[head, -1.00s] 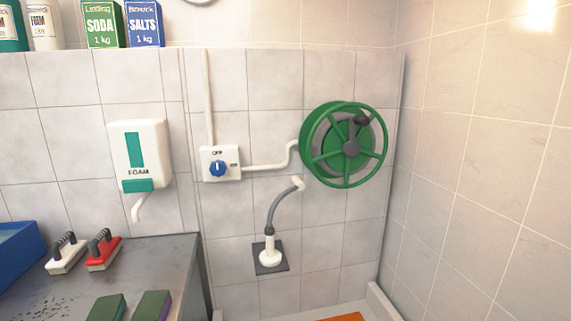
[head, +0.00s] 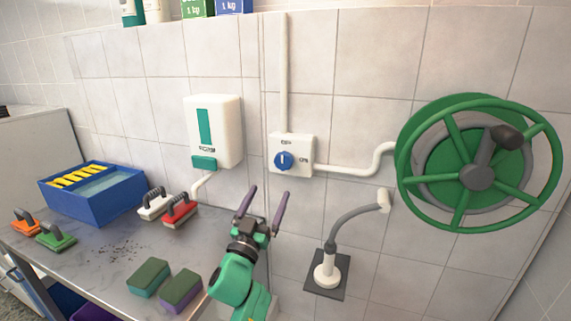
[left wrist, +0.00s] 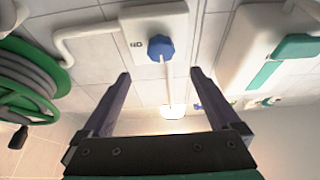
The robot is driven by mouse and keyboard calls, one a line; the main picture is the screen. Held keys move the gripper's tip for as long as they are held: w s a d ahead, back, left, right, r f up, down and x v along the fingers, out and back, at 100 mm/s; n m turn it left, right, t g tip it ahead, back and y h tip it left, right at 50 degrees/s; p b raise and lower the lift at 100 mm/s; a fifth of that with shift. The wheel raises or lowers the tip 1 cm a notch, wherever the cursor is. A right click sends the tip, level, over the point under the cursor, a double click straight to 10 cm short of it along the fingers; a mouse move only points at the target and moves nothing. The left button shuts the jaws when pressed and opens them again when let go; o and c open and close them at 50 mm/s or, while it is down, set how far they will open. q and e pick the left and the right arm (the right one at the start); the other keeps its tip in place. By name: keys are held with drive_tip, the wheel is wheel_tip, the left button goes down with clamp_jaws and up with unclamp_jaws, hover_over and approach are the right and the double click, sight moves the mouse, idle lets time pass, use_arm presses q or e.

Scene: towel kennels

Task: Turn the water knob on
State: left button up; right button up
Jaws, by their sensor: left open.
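The blue water knob (head: 284,161) sits on a white wall box (head: 306,155) with OFF and ON labels; its white mark points up towards OFF. In the left wrist view the knob (left wrist: 159,47) lies beyond the fingertips, between them from side to side. My left gripper (head: 263,201) is open and empty, below and a little left of the box, apart from the knob. The left wrist view also shows its two spread fingers (left wrist: 160,74). My right gripper is not in view.
A green hose reel (head: 475,165) is on the wall at right, joined by a white pipe. A foam dispenser (head: 213,130) hangs left of the box. The steel counter (head: 115,262) below holds brushes, sponges and a blue tub (head: 92,208).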

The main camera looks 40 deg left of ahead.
sight(282, 165)
use_arm(q)
drive_tip(key=p+x, duration=0.2)
drive_tip(key=x, duration=0.9)
drive_tip(key=shift+w+a, duration=0.2)
drive_tip(key=shift+w, duration=0.1)
drive_tip(key=c, duration=1.4)
